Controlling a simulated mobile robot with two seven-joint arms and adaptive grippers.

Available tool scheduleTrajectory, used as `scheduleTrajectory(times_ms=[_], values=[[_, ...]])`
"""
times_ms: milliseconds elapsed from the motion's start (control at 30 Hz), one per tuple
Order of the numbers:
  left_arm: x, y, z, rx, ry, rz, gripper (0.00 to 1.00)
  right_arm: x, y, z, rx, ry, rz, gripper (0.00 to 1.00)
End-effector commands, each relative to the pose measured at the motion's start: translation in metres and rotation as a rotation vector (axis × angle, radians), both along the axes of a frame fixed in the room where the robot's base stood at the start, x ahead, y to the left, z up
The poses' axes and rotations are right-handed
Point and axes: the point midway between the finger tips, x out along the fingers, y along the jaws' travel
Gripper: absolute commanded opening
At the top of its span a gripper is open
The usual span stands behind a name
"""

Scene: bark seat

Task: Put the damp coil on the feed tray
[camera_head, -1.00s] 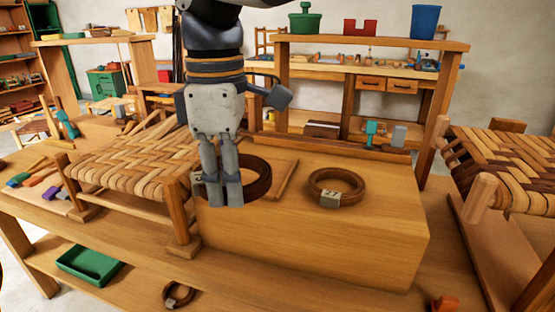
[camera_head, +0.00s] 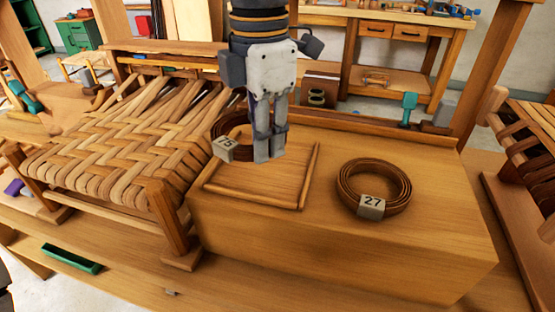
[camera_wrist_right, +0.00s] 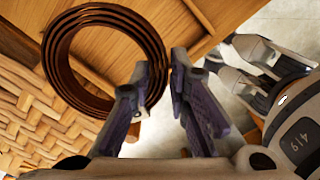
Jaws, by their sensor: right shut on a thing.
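My right gripper (camera_head: 268,155) is shut on the rim of a dark brown coil (camera_head: 236,122) with a pale tag, whose number looks like 75. In the right wrist view, the coil (camera_wrist_right: 52,52) sticks out left of the fingers (camera_wrist_right: 160,70). It hangs by the tray's far left corner; its exact height is unclear. The feed tray (camera_head: 255,192), a flat wooden panel with raised strips, lies on the wooden block. A second brown coil (camera_head: 399,186), tagged 27, lies on the block right of the tray. Which coil is damp is not plain. Grey parts at the wrist view's right may be my left gripper (camera_wrist_right: 238,62).
A woven seat (camera_head: 120,150) stands close left of the block (camera_head: 350,255). Another woven stool (camera_head: 530,130) stands at the right edge. A strip and a teal tool (camera_head: 408,106) are behind the block. The block's front top is clear.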

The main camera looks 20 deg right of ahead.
Motion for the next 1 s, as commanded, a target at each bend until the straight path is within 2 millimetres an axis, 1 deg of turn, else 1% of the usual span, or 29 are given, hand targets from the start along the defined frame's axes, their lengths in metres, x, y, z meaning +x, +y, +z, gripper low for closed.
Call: scheduleTrajectory(times_ms=[33, 167, 233, 300, 400, 767, 800, 833, 867, 1000], values=[[0.001, 0.000, 0.001, 0.000, -0.004, 0.000, 0.40, -0.001, -0.006, -0.008, 0.002, 0.002, -0.001, 0.00], [0.002, 0.000, 0.001, 0.000, -0.007, 0.000, 0.40, -0.001, -0.017, -0.022, 0.002, 0.002, -0.001, 0.00], [0.003, 0.000, 0.002, 0.000, -0.011, 0.000, 0.40, -0.002, -0.026, -0.034, 0.001, 0.004, -0.001, 0.00], [0.003, 0.000, 0.003, 0.001, -0.013, 0.000, 0.40, -0.002, -0.024, -0.049, 0.000, 0.004, 0.001, 0.00], [0.004, 0.000, 0.003, 0.001, -0.014, 0.000, 0.40, -0.001, -0.024, -0.060, 0.000, 0.001, 0.001, 0.00], [0.003, 0.000, 0.003, 0.001, -0.013, 0.000, 0.40, -0.001, -0.024, -0.065, 0.001, 0.001, 0.000, 0.00], [0.003, 0.000, 0.003, 0.001, -0.013, 0.000, 0.40, -0.001, -0.024, -0.065, 0.001, 0.001, 0.000, 0.25], [0.003, 0.000, 0.003, 0.001, -0.013, 0.000, 0.40, -0.001, -0.024, -0.065, 0.001, 0.001, 0.000, 0.32], [0.003, 0.000, 0.003, 0.001, -0.013, 0.000, 0.40, -0.001, -0.024, -0.065, 0.001, 0.001, 0.000, 0.36], [0.003, 0.000, 0.003, 0.001, -0.013, 0.000, 0.40, -0.001, -0.024, -0.064, 0.001, 0.001, -0.001, 0.36]])
